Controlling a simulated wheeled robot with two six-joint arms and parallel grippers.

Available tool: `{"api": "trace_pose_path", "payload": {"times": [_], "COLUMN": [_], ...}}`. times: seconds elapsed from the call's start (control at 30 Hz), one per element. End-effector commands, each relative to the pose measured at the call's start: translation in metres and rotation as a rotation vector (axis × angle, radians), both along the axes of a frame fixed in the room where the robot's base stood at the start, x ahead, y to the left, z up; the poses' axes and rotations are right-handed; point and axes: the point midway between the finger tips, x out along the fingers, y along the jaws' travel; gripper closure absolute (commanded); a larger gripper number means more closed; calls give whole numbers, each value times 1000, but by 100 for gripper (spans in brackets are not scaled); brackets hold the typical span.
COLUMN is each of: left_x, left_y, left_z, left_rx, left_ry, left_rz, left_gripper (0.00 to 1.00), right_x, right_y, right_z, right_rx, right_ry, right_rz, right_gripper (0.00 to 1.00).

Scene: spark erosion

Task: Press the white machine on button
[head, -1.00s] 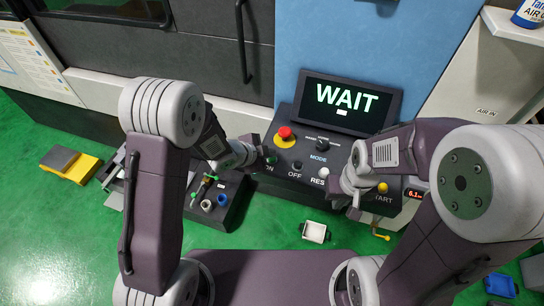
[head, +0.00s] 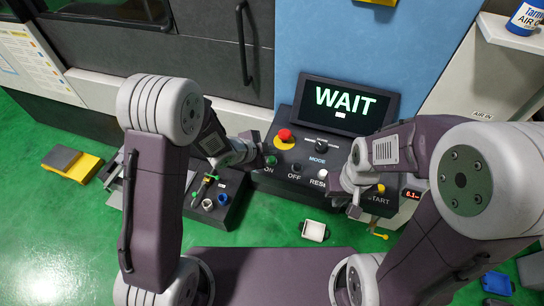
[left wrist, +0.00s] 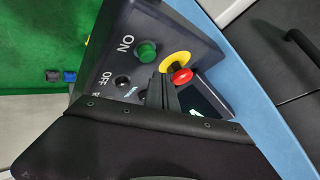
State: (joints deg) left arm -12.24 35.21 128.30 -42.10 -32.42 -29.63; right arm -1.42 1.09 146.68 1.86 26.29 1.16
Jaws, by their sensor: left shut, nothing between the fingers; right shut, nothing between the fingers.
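The dark control panel (head: 285,177) carries a green button (head: 271,160) labelled ON, a black OFF button (head: 294,166) and a white button (head: 322,174) by a partly covered "RESE" label. In the left wrist view the green button (left wrist: 146,51) is clear and looks raised. My left gripper (head: 259,151) is shut and empty, close to the green button's left side in the head view; its fingers (left wrist: 163,88) show beside it in the wrist view. Contact cannot be told. My right gripper (head: 350,203) is shut and empty by the panel's front edge, near START.
A red emergency stop (head: 285,135) on a yellow ring sits behind the buttons, near the MODE knob (head: 321,146). The screen (head: 345,103) reads WAIT. A yellow START button (head: 380,188) is at right.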

Motion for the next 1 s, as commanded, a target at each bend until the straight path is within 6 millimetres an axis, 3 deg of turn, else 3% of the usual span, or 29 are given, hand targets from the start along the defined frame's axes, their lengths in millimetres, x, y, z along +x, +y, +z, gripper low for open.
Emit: {"api": "trace_pose_path", "payload": {"times": [0.03,0.33,1.0], "left_x": [0,0,0], "left_y": [0,0,0], "left_z": [11,40,40], "left_rx": [0,0,0], "left_ry": [0,1,0], "left_rz": [0,-1,0], "left_gripper": [100,100,100], "right_x": [0,0,0], "right_y": [0,0,0], "right_z": [10,36,35], "right_rx": [0,0,0], "right_ry": [0,0,0], "right_rz": [0,0,0], "right_gripper": [100,100,100]}}
